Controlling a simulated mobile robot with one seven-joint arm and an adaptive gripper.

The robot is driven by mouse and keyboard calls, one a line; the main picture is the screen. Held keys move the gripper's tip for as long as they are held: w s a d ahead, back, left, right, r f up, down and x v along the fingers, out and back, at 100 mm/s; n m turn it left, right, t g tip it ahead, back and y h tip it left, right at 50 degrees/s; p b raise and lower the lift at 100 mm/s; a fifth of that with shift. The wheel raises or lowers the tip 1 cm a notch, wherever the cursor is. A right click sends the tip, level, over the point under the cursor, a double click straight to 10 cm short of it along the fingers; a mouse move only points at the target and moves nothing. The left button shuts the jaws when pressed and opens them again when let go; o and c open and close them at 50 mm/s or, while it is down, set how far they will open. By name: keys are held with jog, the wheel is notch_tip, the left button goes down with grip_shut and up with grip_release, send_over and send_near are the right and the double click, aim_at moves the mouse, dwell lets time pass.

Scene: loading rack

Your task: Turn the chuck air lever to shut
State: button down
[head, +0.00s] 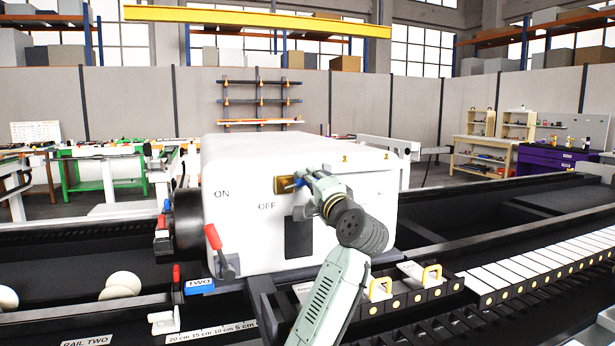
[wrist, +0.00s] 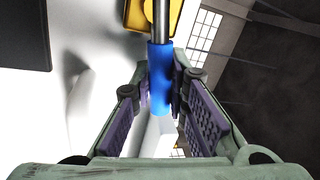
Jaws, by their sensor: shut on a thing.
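The chuck air lever has a blue grip (wrist: 160,72) on a metal rod that runs to a yellow plate (wrist: 133,14) in the wrist view. In the head view the brass-yellow plate (head: 288,185) sits on the front of a white housing (head: 240,240), and a little of the blue grip shows to its right. "ON" is printed to the left and "OFF" nearer the plate. My gripper (head: 304,181) reaches the lever from the right. In the wrist view my gripper (wrist: 161,88) has its purple-padded fingers on both sides of the blue grip, shut on it. My gripper hides much of the lever in the head view.
A red-handled lever (head: 214,238) stands at the housing's lower left, and another red lever (head: 176,276) is farther left. A dark cylinder (head: 188,222) juts from the housing's left side. Black rails run along the front, with yellow handles (head: 380,286) at right.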

jog(key=shift+d+f+m+h, duration=0.1)
jog(key=shift+f+m+h, duration=0.2)
jog(key=shift+m, duration=0.5)
jog(key=shift+f+m+h, duration=0.2)
jog(key=shift+f+m, duration=0.15)
jog(key=shift+m, duration=0.45)
jog(key=c, duration=1.6)
grip_release()
jog(key=shift+o, duration=0.2)
jog(key=v, duration=1.2)
jog(key=shift+f, duration=0.25)
